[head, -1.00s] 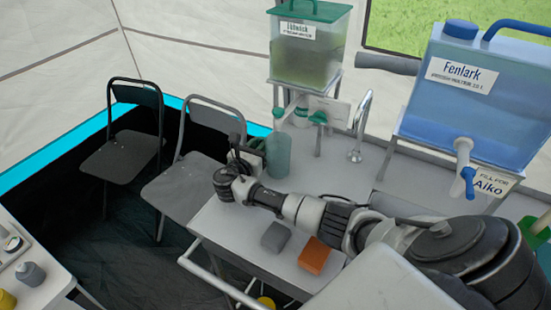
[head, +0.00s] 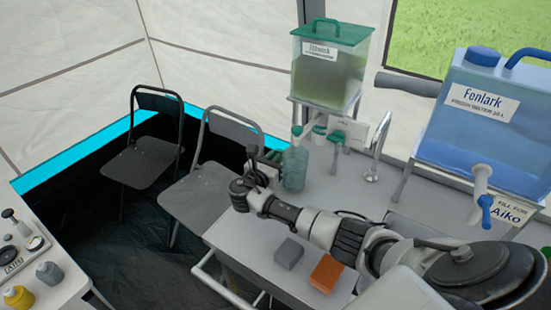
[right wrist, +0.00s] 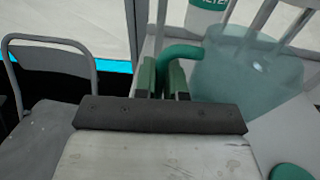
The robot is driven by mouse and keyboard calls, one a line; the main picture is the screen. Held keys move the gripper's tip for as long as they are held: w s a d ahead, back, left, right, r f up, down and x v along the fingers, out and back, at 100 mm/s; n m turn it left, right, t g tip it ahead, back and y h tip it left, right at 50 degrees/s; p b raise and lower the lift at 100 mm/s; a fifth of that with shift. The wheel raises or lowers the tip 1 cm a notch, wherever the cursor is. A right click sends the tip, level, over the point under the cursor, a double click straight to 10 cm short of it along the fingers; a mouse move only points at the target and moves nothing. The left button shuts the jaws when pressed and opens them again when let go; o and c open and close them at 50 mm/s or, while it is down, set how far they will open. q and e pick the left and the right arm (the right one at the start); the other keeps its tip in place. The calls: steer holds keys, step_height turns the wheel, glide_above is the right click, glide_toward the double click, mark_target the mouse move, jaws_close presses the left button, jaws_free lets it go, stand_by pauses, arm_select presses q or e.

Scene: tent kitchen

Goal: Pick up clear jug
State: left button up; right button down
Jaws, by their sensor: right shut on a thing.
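The clear jug (head: 295,170) is a see-through, green-tinted vessel below and in front of the green-lidded tank in the head view. In the right wrist view the jug (right wrist: 245,80) fills the upper right, with its green handle (right wrist: 182,51) curving to the left. My right gripper (head: 268,158) comes at the jug from its left side. In the right wrist view the gripper (right wrist: 162,78) has its fingers shut on the handle. I cannot tell whether the jug's base touches the counter. My left gripper is not in view.
The green-lidded tank (head: 330,70) and blue tank (head: 490,115) stand on racks. A tap (head: 378,150) rises from the counter. A grey block (head: 289,252) and an orange block (head: 326,272) lie near the front edge. Two folding chairs (head: 145,160) are left.

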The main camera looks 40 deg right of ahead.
step_height(320, 180, up, 3)
steer(key=shift+a+f+p, duration=0.1)
steer(key=shift+f+p, duration=0.1)
steer(key=shift+p, duration=0.95)
steer(key=p+v, duration=0.7)
steer(key=v, duration=1)
steer(key=shift+s+a+f, duration=0.25)
steer(key=shift+a, duration=0.05)
stand_by(0.8)
